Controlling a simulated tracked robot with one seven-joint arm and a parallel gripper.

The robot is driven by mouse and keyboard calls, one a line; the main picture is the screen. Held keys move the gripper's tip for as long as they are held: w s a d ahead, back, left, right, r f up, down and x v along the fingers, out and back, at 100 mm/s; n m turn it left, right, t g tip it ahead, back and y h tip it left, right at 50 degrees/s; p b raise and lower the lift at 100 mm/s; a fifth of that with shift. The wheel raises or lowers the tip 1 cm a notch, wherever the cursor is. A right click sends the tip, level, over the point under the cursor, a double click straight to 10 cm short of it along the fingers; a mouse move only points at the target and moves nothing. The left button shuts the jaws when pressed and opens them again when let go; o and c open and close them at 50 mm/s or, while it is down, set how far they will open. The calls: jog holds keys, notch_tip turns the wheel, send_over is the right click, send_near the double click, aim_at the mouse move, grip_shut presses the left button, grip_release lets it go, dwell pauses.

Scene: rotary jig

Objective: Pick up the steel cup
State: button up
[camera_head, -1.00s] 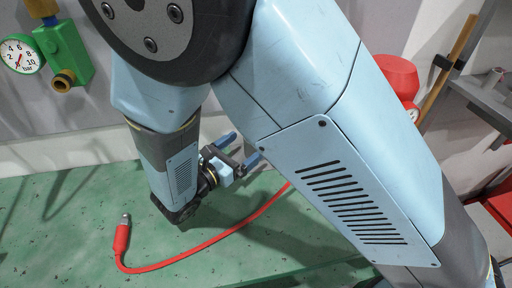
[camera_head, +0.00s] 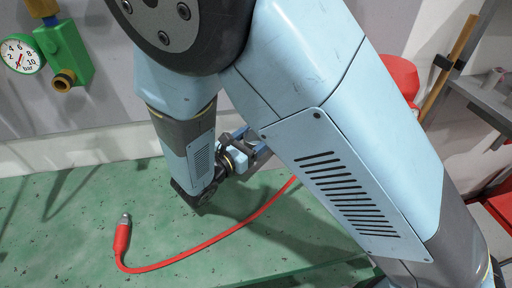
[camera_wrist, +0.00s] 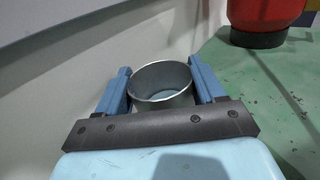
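The steel cup (camera_wrist: 162,100) shows in the wrist view as a round, open-topped grey metal vessel. It sits between the two blue fingers of my gripper (camera_wrist: 160,90). The left finger lies close to its left wall and the right finger close to its right wall. A narrow gap seems to show at the left, and I cannot tell whether either finger touches it. In the head view my gripper (camera_head: 250,146) is partly hidden behind my arm, and the cup is not visible there.
A red hose with a metal tip (camera_head: 122,236) lies on the green bench (camera_head: 60,225). A green valve with a gauge (camera_head: 64,55) is on the wall. A red rounded object with a dark base (camera_wrist: 262,18) stands right of the cup. A pale wall (camera_wrist: 60,70) is close on the left.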

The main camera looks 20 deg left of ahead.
jog(key=c, duration=0.6)
